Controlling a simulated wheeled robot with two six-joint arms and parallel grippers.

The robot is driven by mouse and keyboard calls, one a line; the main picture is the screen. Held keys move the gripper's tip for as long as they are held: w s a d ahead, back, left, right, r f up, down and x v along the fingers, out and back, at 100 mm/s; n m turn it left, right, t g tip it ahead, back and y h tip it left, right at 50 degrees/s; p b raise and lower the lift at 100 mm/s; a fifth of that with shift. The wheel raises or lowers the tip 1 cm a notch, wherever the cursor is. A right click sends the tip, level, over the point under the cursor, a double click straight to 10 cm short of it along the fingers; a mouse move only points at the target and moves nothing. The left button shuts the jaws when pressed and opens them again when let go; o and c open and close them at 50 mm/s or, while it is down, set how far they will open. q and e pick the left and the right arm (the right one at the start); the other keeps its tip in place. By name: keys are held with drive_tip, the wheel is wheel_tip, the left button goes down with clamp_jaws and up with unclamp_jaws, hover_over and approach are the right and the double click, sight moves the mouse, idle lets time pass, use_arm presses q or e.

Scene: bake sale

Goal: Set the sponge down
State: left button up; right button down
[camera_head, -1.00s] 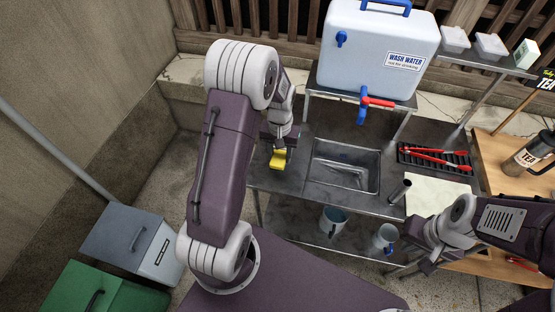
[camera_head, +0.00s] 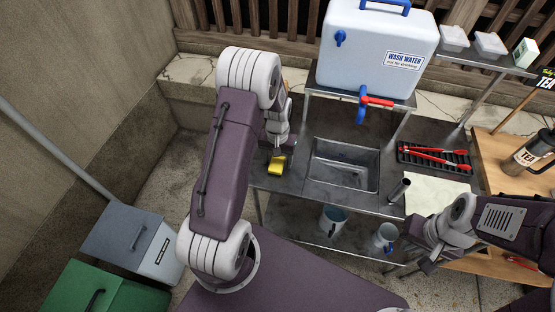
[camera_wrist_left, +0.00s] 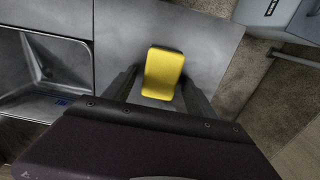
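The yellow sponge (camera_head: 276,165) is at the left end of the grey metal sink table (camera_head: 290,182). In the left wrist view the sponge (camera_wrist_left: 163,73) is slightly turned, over the bare metal top left of the sink, and appears to rest on it. My left gripper (camera_head: 281,150) points down at the sponge. In its wrist view the left gripper (camera_wrist_left: 161,78) has one finger on each side of the sponge, with a narrow gap showing, so it looks open. My right gripper (camera_head: 425,262) is low at the right, away from the sponge; its fingertips are unclear.
The sink basin (camera_head: 343,172) is right of the sponge, below the wash water cooler (camera_head: 376,50). A black rack (camera_head: 432,160) with red tongs and a pale board (camera_head: 437,192) lie farther right. Mugs stand on the lower shelf. Bins (camera_head: 130,245) stand at the left.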

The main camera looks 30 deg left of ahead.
sight(277, 161)
use_arm(q)
drive_tip(key=shift+r, duration=0.1)
wheel_tip(277, 161, up, 12)
drive_tip(key=s+d+m, duration=0.1)
drive_tip(key=s+d, duration=0.3)
drive_tip(key=s, duration=0.2)
drive_tip(key=s+d+f+m+t, duration=0.1)
drive_tip(key=s+d, duration=0.2)
drive_tip(key=s, duration=0.4)
drive_tip(key=shift+s+d+f, duration=0.15)
drive_tip(key=shift+s+d, duration=0.15)
drive_tip(key=shift+d, duration=0.1)
idle(1.6)
